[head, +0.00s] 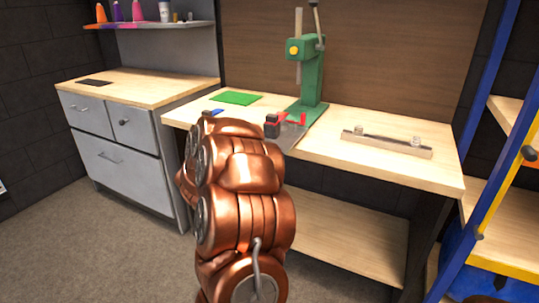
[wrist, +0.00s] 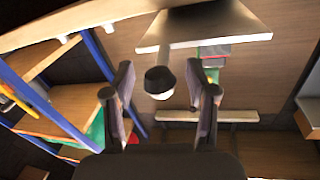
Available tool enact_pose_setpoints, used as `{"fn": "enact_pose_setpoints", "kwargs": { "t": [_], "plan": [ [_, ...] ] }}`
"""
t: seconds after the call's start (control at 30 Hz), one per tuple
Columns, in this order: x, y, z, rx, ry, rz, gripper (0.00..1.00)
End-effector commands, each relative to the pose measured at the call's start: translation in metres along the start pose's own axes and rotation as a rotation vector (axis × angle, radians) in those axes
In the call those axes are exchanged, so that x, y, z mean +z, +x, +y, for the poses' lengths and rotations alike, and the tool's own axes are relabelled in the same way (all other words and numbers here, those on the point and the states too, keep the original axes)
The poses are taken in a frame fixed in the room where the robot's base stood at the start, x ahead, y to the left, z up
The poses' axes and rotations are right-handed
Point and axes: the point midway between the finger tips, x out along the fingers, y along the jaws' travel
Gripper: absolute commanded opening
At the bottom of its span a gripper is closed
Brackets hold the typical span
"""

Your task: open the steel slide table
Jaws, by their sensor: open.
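The steel slide table (head: 291,136) is a flat grey plate at the foot of the green press (head: 309,85) on the wooden bench. In the wrist view the pale plate (wrist: 195,28) shows at the top, with a dark round knob (wrist: 158,80) in front of it. My gripper (wrist: 160,70) is open, with one finger on each side of the knob in the picture. I see a gap between the knob and each finger, and cannot tell how deep the knob sits between them. In the head view my copper arm hides most of the gripper and part of the plate.
The wooden bench (head: 400,160) carries a metal bar with two posts (head: 386,143) at the right and a green mat (head: 236,98) at the back left. A grey drawer cabinet (head: 125,145) stands left. A blue and yellow shelf frame (head: 500,160) stands right.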

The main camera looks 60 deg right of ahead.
Motion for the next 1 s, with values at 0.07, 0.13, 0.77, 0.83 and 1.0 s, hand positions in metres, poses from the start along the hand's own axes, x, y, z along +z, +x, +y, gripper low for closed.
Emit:
{"fn": "enact_pose_setpoints", "kwargs": {
  "t": [0.07, 0.13, 0.77, 0.83, 1.0],
  "plan": [
    [0.0, -0.001, 0.0, -0.001, 0.0, 0.0, 0.57],
    [0.0, -0.001, -0.001, -0.001, 0.0, -0.001, 0.57],
    [0.001, -0.076, -0.002, -0.006, 0.0, -0.004, 0.57],
    [0.0, -0.086, -0.002, -0.004, 0.002, -0.003, 0.57],
    [0.0, -0.105, -0.001, -0.003, 0.003, -0.001, 0.57]
  ]
}}
